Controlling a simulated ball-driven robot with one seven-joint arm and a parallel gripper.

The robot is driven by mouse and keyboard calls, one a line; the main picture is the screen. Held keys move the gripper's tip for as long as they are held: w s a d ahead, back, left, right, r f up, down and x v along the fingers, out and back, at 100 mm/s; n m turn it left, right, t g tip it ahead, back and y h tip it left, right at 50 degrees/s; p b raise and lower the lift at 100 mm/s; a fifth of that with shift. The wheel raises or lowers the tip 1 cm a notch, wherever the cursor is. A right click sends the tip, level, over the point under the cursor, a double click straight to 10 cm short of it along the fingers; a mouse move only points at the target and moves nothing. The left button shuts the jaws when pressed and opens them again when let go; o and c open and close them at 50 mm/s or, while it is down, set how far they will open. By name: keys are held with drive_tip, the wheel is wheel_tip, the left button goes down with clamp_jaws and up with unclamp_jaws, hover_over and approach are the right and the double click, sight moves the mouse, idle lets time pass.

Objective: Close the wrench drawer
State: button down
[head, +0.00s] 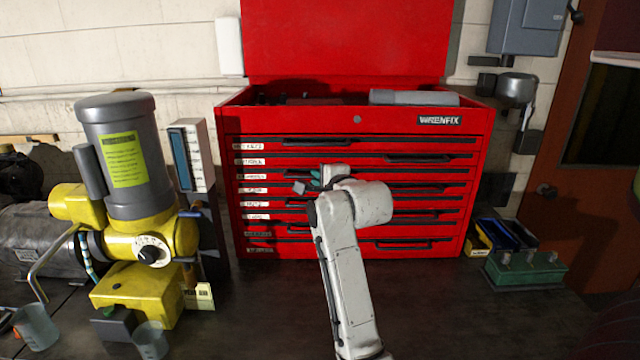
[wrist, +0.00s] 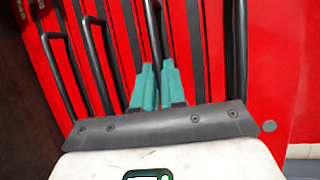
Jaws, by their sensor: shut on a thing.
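The red tool chest (head: 226,170) stands against the wall, with a stack of wide drawers and black bar handles. White labels (head: 252,162) run down its left side, too small to read, so I cannot tell which drawer is the wrench drawer. My gripper (head: 316,179) is at the chest's front, left of centre, at one of the middle drawers. In the wrist view its teal fingers (wrist: 157,84) are shut on a black drawer handle (wrist: 154,32). My arm hides part of the middle and lower drawers. I cannot tell how far the held drawer stands out.
A yellow and grey motor machine (head: 130,170) stands left of the chest. Two clear beakers (head: 36,326) (head: 150,340) stand at the front left. A green box (head: 525,271) and small bins (head: 500,235) sit at right. The dark bench front is mostly clear.

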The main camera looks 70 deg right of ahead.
drive_tip(key=shift+w+d, duration=0.1)
drive_tip(key=shift+d, duration=0.05)
drive_tip(key=c, duration=1.4)
unclamp_jaws()
drive_tip(key=shift+d+f, duration=0.1)
drive_tip(key=shift+d, duration=0.1)
drive_tip(key=shift+o, duration=1)
drive_tip(key=shift+a, duration=0.1)
drive_tip(key=b+v, duration=0.1)
drive_tip(key=v, duration=0.9)
drive_tip(key=shift+s+a+b, duration=0.25)
drive_tip(key=shift+s+b, duration=0.05)
drive_tip(key=shift+s, duration=0.05)
